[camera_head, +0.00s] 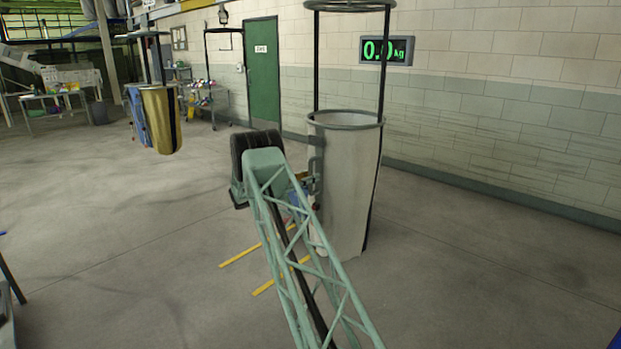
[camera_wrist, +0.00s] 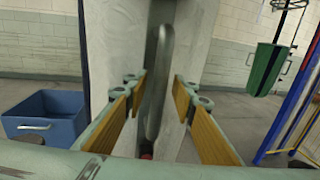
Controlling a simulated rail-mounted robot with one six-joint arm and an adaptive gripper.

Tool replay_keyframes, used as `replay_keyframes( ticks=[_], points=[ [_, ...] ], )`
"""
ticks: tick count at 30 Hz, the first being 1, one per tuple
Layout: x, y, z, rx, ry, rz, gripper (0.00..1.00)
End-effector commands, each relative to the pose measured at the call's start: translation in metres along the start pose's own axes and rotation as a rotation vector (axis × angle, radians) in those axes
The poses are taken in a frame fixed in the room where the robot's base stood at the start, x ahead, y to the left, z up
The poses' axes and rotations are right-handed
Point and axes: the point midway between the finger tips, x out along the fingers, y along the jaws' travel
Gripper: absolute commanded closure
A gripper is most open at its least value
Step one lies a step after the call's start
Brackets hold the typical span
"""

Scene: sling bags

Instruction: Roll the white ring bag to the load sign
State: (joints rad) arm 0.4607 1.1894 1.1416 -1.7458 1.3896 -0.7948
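The white ring bag (camera_head: 350,190) is a tall pale bag hanging upright below a dark ring on thin black straps, right of centre in the head view. It fills the middle of the wrist view (camera_wrist: 192,60). A grey loop handle (camera_wrist: 156,85) stands out from its near side. My gripper (camera_wrist: 157,92) is open, its two yellow-padded fingers on either side of the handle with visible gaps. In the head view my gripper (camera_head: 307,187) is at the bag's left side, partly hidden by my arm. The load sign (camera_head: 387,50) on the wall reads 0.0 kg in green.
A gold and blue bag (camera_head: 160,118) hangs at the left. A green door (camera_head: 262,72) and a trolley (camera_head: 204,102) stand behind. Yellow floor strips (camera_head: 252,255) lie below my arm. The wrist view shows a blue bin (camera_wrist: 68,130) and a green bag (camera_wrist: 266,70). Floor at right is clear.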

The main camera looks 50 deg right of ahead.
Motion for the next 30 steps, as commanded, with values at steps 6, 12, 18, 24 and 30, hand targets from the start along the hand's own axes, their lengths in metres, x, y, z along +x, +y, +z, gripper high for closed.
replay_keyframes(
  ticks=[6, 12, 18, 24, 30],
  points=[
    [-0.005, 0.000, 0.000, 0.000, 0.000, 0.000, 0.75],
    [-0.020, 0.001, 0.001, 0.000, 0.000, 0.002, 0.75],
    [-0.047, 0.001, 0.001, 0.000, 0.000, 0.001, 0.75],
    [-0.077, 0.001, 0.000, -0.001, 0.000, 0.002, 0.75],
    [-0.102, 0.000, 0.000, -0.001, 0.001, 0.001, 0.75]
  ],
)
